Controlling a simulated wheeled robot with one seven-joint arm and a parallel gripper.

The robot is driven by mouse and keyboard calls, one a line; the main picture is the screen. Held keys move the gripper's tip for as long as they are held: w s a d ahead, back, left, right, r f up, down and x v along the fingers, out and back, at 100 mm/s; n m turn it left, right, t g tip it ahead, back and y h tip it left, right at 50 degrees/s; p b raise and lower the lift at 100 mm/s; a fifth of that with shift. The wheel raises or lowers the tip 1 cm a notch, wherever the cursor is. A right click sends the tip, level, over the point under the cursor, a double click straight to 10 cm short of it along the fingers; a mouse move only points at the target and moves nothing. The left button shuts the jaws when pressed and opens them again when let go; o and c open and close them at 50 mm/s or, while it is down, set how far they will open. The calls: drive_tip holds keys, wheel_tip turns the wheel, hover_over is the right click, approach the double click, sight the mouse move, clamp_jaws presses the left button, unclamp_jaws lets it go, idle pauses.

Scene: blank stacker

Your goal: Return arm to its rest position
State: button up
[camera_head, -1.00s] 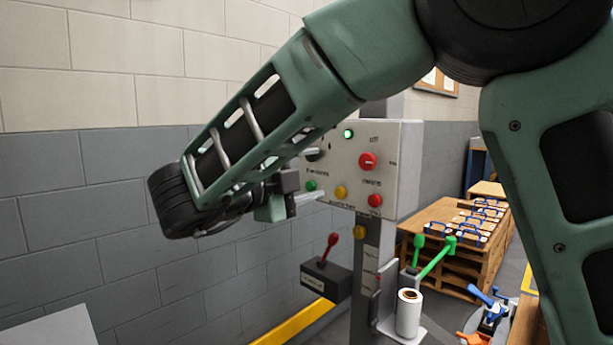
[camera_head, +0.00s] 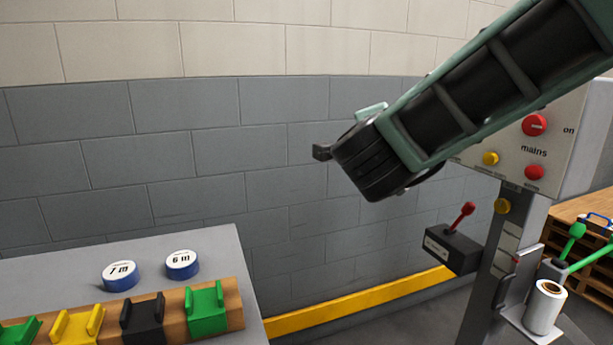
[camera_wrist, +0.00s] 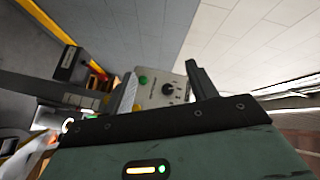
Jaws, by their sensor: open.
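My gripper (camera_wrist: 160,88) shows in the wrist view with its two fingers spread apart and nothing between them. In the head view my green and black arm comes in from the upper right. Its wrist is in front of the grey wall, left of the control panel (camera_head: 551,146). The gripper there is mostly hidden behind the wrist; only small parts stick out at its upper left. The control panel also shows beyond the fingers in the wrist view (camera_wrist: 160,92), apart from them.
A grey table (camera_head: 206,240) at lower left bears two blue-rimmed discs and a wooden rack (camera_head: 172,314) with coloured blocks. A black box with a red lever (camera_head: 453,248) and a white roll (camera_head: 545,307) are beside the panel's post. A yellow rail (camera_head: 360,302) runs along the wall.

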drive_tip(key=s+a+f+n+g+y, duration=0.3)
drive_tip(key=s+a+f+n+y, duration=0.35)
drive_tip(key=a+n+y, duration=0.4)
drive_tip(key=s+f+n+g, duration=0.7)
drive_tip(key=s+f+n, duration=0.2)
drive_tip(key=s, duration=0.4)
drive_tip(key=s+d+f+n+g+h, duration=0.2)
drive_tip(key=s+d+f+n+g, duration=0.1)
drive_tip(key=s+d, duration=0.25)
drive_tip(key=s+d+f+n+g+h, duration=0.3)
drive_tip(key=s+d, duration=0.2)
drive_tip(key=s, duration=0.2)
wheel_tip(320, 180, up, 14)
drive_tip(key=p, duration=1.3)
drive_tip(key=shift+f+m, duration=0.25)
drive_tip(key=shift+m, duration=0.1)
